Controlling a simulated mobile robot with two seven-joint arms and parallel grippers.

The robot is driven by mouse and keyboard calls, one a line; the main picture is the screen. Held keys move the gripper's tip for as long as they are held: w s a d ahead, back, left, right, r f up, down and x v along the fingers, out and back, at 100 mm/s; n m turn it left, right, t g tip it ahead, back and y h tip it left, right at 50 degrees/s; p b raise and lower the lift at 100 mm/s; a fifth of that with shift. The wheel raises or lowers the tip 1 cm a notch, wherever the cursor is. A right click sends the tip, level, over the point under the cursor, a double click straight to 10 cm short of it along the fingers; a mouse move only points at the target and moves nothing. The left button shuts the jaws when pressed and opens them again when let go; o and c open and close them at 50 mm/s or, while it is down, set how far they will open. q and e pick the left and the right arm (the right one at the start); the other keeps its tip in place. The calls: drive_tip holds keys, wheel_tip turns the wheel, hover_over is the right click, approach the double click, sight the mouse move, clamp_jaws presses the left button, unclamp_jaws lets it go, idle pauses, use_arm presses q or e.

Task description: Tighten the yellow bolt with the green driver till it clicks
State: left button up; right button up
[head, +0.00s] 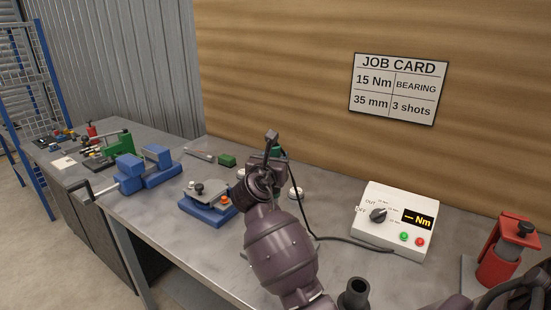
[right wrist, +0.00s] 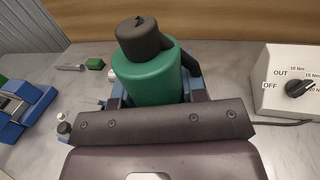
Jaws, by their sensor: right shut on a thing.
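My right gripper (head: 266,178) is shut on the green driver, over the bench right of the blue fixture. The driver's green body (right wrist: 147,80) and dark cap (right wrist: 143,38) fill the middle of the right wrist view, beyond the gripper's dark edge. In the head view only a little green (head: 276,152) shows behind the gripper. A cable runs from the driver to the white controller (head: 394,222), whose display reads "-- Nm". I cannot make out the yellow bolt; the driver and gripper hide the bench below them. My left gripper is not in view.
A grey plate on a blue fixture (head: 205,214) stands left of my right arm. A blue vise (head: 130,181) is farther left. A red press-like tool (head: 500,252) stands at the far right. The job card (head: 398,88) reads 15 Nm. Bare bench lies in front of the fixture.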

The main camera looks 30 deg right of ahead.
drive_tip(key=p, duration=0.4)
drive_tip(key=shift+f, duration=0.3)
idle(3.9)
drive_tip(key=shift+f, duration=0.35)
idle(0.8)
drive_tip(key=shift+r, duration=0.1)
idle(0.5)
drive_tip(key=shift+r, duration=3.7)
